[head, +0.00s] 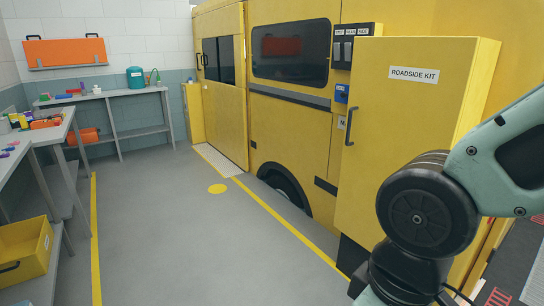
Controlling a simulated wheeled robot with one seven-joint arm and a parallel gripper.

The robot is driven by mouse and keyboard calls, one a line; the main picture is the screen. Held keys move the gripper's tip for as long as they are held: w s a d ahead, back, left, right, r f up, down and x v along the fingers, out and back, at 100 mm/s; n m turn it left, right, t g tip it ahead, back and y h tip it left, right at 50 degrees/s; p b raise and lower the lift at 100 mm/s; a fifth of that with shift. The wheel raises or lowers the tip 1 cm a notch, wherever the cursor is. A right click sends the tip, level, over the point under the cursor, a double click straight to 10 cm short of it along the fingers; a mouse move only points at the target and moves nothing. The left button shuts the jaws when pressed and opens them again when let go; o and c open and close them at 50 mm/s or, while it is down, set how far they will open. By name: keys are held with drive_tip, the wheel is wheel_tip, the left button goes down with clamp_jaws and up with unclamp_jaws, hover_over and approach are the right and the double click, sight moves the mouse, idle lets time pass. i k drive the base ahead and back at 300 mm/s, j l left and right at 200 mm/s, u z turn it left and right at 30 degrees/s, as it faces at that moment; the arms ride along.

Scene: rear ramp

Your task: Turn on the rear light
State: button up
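A dark switch panel (350,46) is fixed high on the side of the yellow vehicle, between the window and the yellow cabinet. It has three grey rocker switches side by side, each with a small white label above it. The label text is too small to read surely, and I cannot tell which switches are on. No lit lamp shows. My gripper is out of view; only links of my arm show at the right, in front of the cabinet.
The yellow cabinet (408,130) marked "ROADSIDE KIT" stands shut just right of the panel, with a handle on its left edge. A blue device (342,93) is below the panel. Benches (125,118) line the left and back walls. The grey floor (190,245) between is clear.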

sight(348, 56)
drive_tip(key=i+z, duration=0.15)
drive_tip(key=i, duration=0.3)
drive_tip(key=i+j+z, duration=0.2)
drive_tip(key=i, duration=0.2)
drive_tip(key=i+j+z, duration=0.15)
drive_tip(key=i, duration=0.3)
drive_tip(key=i+u, duration=0.2)
drive_tip(key=u, duration=0.3)
drive_tip(key=i+l+u, duration=0.1)
drive_tip(key=u, duration=0.35)
drive_tip(key=i+l+u, duration=0.4)
drive_tip(key=i+l, duration=0.8)
